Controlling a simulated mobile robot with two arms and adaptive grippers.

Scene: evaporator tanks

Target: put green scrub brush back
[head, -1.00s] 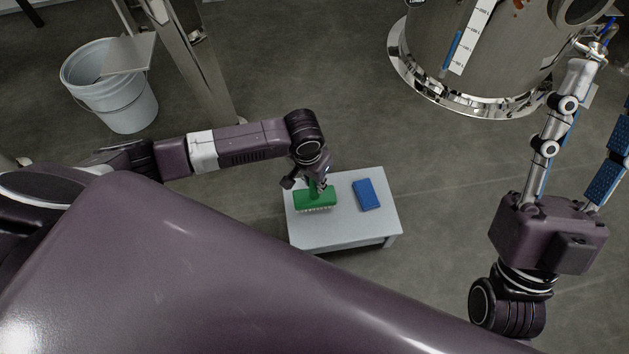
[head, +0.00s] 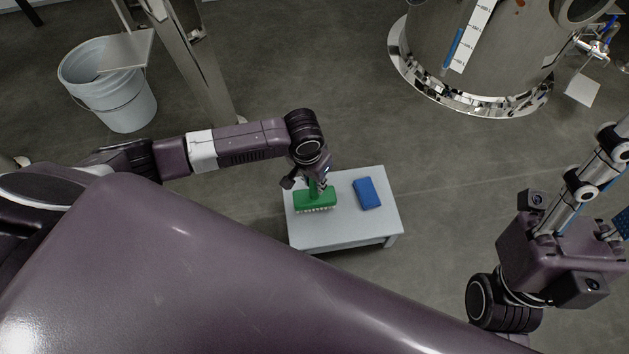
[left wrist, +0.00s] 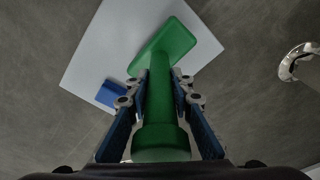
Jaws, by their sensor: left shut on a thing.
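The green scrub brush (head: 314,202) shows at the left part of a small grey-white table, its pale bristles facing down. My left gripper (head: 318,183) is shut on its upright handle. In the left wrist view, the fingers (left wrist: 160,95) lie on both sides of the green handle (left wrist: 160,115), with the brush head (left wrist: 172,45) beyond them over the tabletop. I cannot tell whether the bristles touch the table. My right gripper (head: 610,190) is at the right edge of the head view, away from the table, fingers spread and their tips cut off by the frame.
The table (head: 340,233) also bears a blue block (head: 367,193), right of the brush. A light grey bucket (head: 122,105) stands at the upper left beside a metal leg (head: 200,70). A steel tank (head: 490,60) stands at the upper right. Open floor surrounds the table.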

